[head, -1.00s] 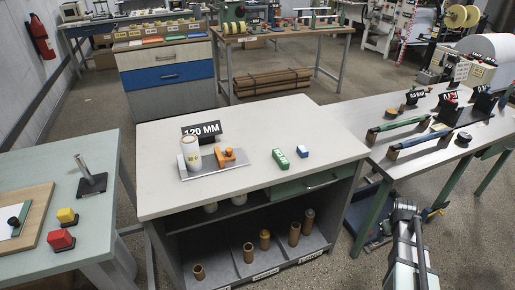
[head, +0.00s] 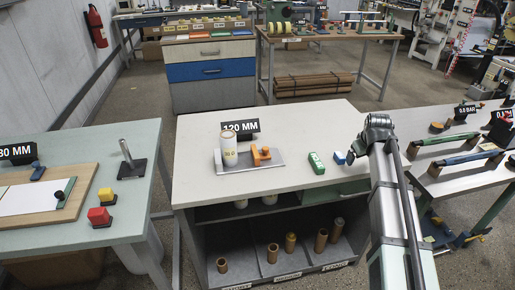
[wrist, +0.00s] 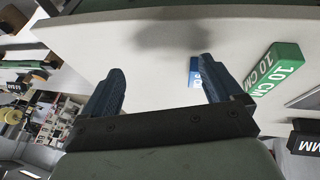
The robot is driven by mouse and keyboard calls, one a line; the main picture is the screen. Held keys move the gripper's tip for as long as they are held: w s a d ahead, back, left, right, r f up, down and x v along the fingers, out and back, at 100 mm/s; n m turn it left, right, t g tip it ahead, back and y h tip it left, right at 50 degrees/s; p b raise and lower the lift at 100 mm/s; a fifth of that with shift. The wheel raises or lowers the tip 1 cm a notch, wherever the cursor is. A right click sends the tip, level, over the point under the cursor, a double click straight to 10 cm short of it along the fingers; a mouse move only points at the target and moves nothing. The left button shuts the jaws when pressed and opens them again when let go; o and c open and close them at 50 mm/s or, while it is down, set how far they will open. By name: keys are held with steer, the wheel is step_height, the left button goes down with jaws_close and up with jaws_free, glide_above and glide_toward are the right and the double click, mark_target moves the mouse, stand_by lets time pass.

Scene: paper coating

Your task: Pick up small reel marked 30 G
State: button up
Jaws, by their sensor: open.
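A small white reel (head: 229,152) stands upright on a grey metal plate (head: 262,167) on the middle bench. It has a yellowish mark too small to read surely, so I cannot confirm 30 G. An orange tool (head: 261,156) sits beside it on the plate. My gripper (head: 364,143) is at the bench's right side, right of the reel and apart from it. The wrist view shows its two blue fingers (wrist: 160,78) spread open with nothing held. The reel is not visible in the wrist view.
A green 10 CM block (head: 316,163) and a blue block (head: 339,157) lie between the plate and my gripper. A 120 MM sign (head: 240,126) stands behind the reel. The bench top in front of the plate is clear. Several brown cores stand on the lower shelf (head: 250,262).

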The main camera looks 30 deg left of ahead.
steer(key=s+a+r+n+y, duration=0.1)
steer(key=s+a+r, duration=0.2)
steer(key=a, duration=0.4)
steer(key=s+a+r+g, duration=0.1)
steer(key=s+a+r, duration=0.15)
steer(key=a, duration=0.55)
steer(key=s+a+r+n+y, duration=0.1)
steer(key=s+a+r, duration=0.25)
steer(key=a, duration=0.35)
steer(key=n+g, duration=0.2)
glide_toward(228, 134)
steer(key=shift+y, duration=0.3)
steer(key=x, duration=0.7)
steer(key=shift+s+f, duration=0.1)
steer(key=shift+s, duration=0.1)
steer(key=shift+w+x, duration=0.1)
steer(key=shift+x, duration=1.3)
steer(key=shift+w+x, duration=0.15)
steer(key=shift+x, duration=1.25)
steer(key=shift+d, duration=0.15)
steer(key=c, duration=1.1)
